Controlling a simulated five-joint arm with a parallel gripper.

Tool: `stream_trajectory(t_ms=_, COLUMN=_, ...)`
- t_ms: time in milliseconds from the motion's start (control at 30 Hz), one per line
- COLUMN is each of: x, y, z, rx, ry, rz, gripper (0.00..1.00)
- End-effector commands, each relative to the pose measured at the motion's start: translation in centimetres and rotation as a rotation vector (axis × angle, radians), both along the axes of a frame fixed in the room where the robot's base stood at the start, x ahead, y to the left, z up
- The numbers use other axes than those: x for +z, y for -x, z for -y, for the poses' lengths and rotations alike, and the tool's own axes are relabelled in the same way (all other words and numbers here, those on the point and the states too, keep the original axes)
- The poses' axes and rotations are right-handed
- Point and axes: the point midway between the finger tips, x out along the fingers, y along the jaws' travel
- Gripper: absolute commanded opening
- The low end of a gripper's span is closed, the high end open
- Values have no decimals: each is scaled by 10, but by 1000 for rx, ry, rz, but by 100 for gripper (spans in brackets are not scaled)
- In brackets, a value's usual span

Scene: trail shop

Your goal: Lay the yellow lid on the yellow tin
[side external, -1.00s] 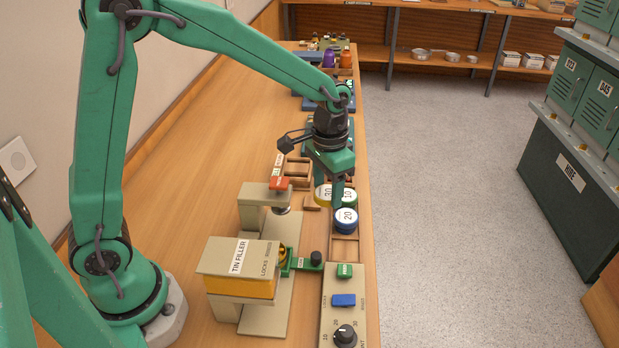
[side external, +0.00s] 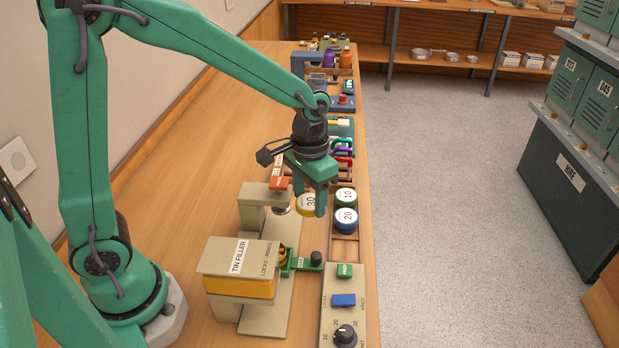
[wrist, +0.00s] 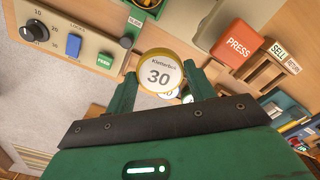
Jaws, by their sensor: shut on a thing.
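My gripper (side external: 314,207) is shut on the yellow lid (side external: 307,204), a round lid with a white face marked 30. In the wrist view the lid (wrist: 160,73) sits between my two fingers (wrist: 160,88). My gripper holds it left of the rack, right of the press. A yellow round thing (side external: 283,251) shows in the tin filler's opening beside the green slide and may be the yellow tin. Most of it is hidden, and the lid is apart from it.
The green lid marked 10 (side external: 346,196) and blue lid marked 20 (side external: 346,219) lie in the wooden rack. The tin filler (side external: 238,258) and press with its red PRESS block (side external: 279,184) stand nearby. A control panel (side external: 336,318) is in front. The counter's left side is clear.

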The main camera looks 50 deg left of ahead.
Motion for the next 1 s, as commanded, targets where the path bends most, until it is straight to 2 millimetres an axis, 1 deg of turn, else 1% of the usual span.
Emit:
stream_trajectory(t_ms=33, x=0, y=10, z=0, rx=22, ry=0, rz=1, gripper=33)
stream_trajectory(t_ms=300, x=-5, y=57, z=-4, rx=154, ry=0, rz=2, gripper=33)
stream_trajectory(t_ms=400, x=-7, y=72, z=-5, rx=196, ry=0, rz=1, gripper=33)
stream_trajectory(t_ms=500, x=-9, y=82, z=-7, rx=227, ry=0, rz=2, gripper=33)
stream_trajectory(t_ms=667, x=-11, y=90, z=-7, rx=250, ry=0, rz=1, gripper=33)
stream_trajectory(t_ms=1000, x=-14, y=91, z=-8, rx=252, ry=0, rz=-1, gripper=33)
